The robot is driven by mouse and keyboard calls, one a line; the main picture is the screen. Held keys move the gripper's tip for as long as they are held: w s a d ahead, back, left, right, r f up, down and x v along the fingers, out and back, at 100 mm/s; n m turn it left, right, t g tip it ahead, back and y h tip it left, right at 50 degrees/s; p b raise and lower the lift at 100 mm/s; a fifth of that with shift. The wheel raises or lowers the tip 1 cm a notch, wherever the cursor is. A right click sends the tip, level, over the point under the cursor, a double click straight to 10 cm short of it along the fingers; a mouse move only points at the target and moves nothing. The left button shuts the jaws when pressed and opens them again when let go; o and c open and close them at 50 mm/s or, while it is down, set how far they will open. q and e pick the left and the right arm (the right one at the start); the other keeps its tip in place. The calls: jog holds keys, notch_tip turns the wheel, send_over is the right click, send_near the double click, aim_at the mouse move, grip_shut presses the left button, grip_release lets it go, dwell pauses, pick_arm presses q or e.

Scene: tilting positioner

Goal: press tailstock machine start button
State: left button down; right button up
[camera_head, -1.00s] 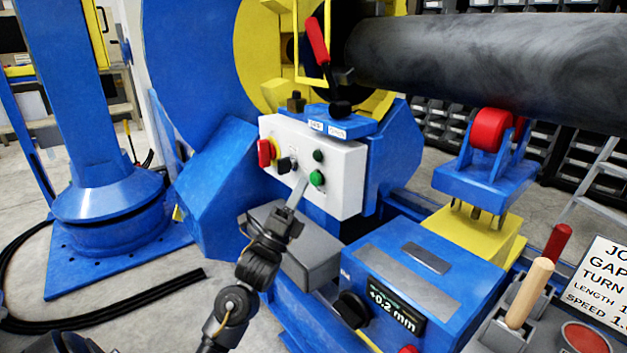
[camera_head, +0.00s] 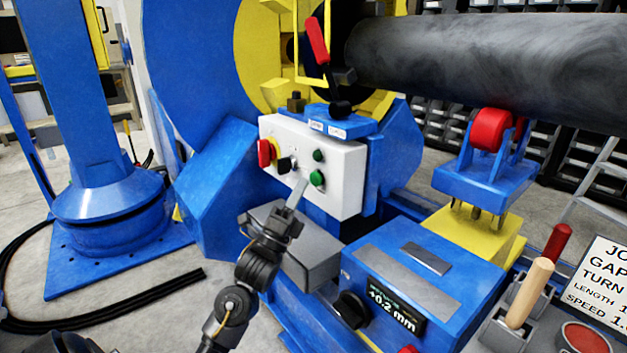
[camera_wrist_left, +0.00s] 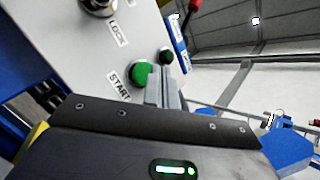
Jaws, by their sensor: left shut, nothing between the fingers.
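The white control panel (camera_head: 345,160) stands upright on the blue machine in the middle of the head view. Its green button (camera_head: 317,178) is at the lower right, just right of my left gripper's tip. In the left wrist view the green button (camera_wrist_left: 141,73) sits beside the START label (camera_wrist_left: 120,88). My left gripper (camera_head: 302,184) is shut and empty, in front of the panel. In the wrist view the fingers (camera_wrist_left: 164,75) overlap the button's right edge. I cannot tell whether they touch it. My right gripper is out of view.
A smaller dark green button (camera_head: 318,155) sits above, and a red rotary switch (camera_head: 265,153) and black key switch (camera_head: 286,165) sit to the left. A grey box (camera_head: 312,258) lies below the panel. A red-handled lever (camera_head: 317,42) rises above it.

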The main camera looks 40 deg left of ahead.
pick_arm(q)
jog(key=shift+w, duration=0.15)
dwell(0.3)
jog(key=shift+w+d, duration=0.15)
jog(key=shift+w, duration=0.1)
jog(key=shift+w+d, duration=0.1)
jog(key=shift+w, duration=0.3)
dwell(0.7)
jog(key=shift+s, duration=0.1)
jog(key=shift+s+a+p, duration=0.2)
jog(key=shift+s+p, duration=0.15)
jog(key=shift+s, duration=0.35)
jog(key=s, duration=0.1)
jog(key=s+a, duration=0.1)
jog(key=s, duration=0.1)
jog(key=s+p, duration=0.1)
jog(key=s, duration=0.1)
jog(key=shift+a, duration=0.25)
